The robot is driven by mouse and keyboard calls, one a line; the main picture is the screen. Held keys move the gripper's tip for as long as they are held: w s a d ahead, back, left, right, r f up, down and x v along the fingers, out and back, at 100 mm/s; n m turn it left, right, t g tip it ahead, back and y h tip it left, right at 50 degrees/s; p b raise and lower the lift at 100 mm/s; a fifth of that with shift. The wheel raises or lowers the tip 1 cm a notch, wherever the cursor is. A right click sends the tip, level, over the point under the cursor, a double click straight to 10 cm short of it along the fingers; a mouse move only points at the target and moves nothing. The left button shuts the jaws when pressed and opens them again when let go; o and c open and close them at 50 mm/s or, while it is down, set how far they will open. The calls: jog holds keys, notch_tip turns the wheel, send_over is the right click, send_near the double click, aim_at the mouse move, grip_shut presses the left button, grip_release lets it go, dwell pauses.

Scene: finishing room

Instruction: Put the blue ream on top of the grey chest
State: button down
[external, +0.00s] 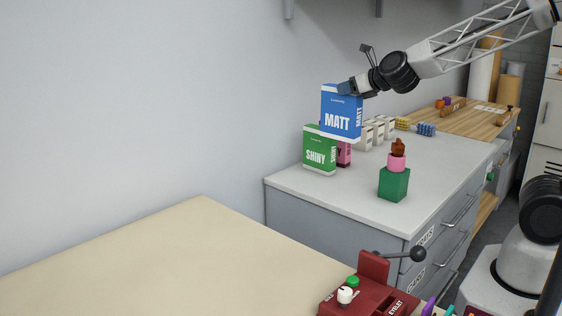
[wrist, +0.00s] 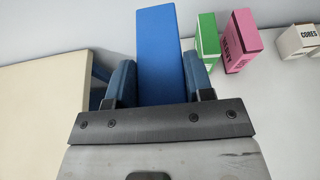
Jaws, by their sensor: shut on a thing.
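The blue ream (external: 341,113) is marked "MATT" and stands upright in my gripper (external: 350,87) in the external view. My gripper is shut on its top. In the wrist view the blue ream (wrist: 160,50) sits between my two fingers (wrist: 160,85). The grey chest (external: 340,197) has a pale flat top and drawers on its right side. The ream shows over the back left part of the chest, in front of part of a pink ream and above a green one. I cannot tell whether its bottom touches anything.
A green "SHINY" ream (external: 319,152) and a pink ream (external: 344,155) stand on the chest's back left. White boxes (external: 372,132) stand behind. A green block (external: 394,184) bears a pink piece and a brown figure. A cream table (external: 170,250) and red eyelet machine (external: 370,290) are in front.

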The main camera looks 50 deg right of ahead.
aim_at(346, 130)
notch_tip(346, 130, down, 14)
jog(key=shift+r, duration=0.1)
dwell(0.6)
jog(key=shift+w, duration=0.15)
dwell(0.4)
jog(key=w+a+f, duration=0.1)
jog(key=w+a, duration=0.1)
jog(key=w, duration=1.3)
jog(key=shift+w+f, duration=0.3)
jog(key=shift+a, duration=0.1)
dwell(0.3)
jog(key=shift+f, duration=1.9)
jog(key=c, duration=0.5)
grip_release()
